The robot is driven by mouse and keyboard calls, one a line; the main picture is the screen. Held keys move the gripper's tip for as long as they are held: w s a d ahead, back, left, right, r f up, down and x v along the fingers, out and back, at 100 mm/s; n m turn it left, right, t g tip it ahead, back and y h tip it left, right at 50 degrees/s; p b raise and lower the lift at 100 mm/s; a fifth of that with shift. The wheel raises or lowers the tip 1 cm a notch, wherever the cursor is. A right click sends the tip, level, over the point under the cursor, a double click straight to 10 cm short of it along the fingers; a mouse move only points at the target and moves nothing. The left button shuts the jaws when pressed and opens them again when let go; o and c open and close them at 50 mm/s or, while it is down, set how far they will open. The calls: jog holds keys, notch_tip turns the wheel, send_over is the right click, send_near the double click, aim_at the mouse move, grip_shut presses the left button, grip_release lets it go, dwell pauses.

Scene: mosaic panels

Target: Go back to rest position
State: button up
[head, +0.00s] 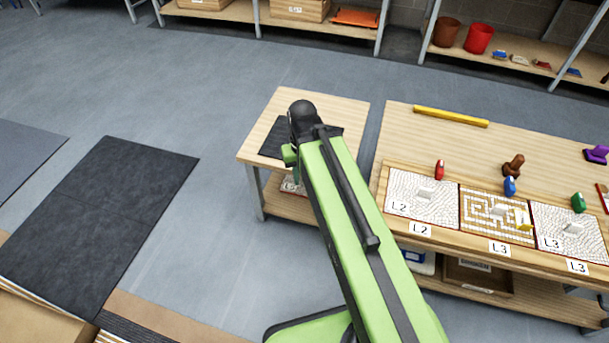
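My green arm reaches up from the bottom of the head view, over the small wooden table (350,104). Its far end is a black joint. My gripper's fingers do not show; they are hidden behind or beyond that joint. Mosaic panels lie on the larger wooden table (420,140) to the right: a white left panel (408,207), a middle panel with a tan maze-like pattern (478,222), and a white right panel (556,248).
A black mat (110,200) lies on the floor at left. On the larger table are a yellow bar (450,117), a brown piece (513,166), and red (439,170), blue (510,187) and green (578,203) pieces. Shelves line the back. Grey floor is clear between.

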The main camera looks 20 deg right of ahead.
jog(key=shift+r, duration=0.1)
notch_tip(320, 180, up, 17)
jog(key=p, duration=1.7)
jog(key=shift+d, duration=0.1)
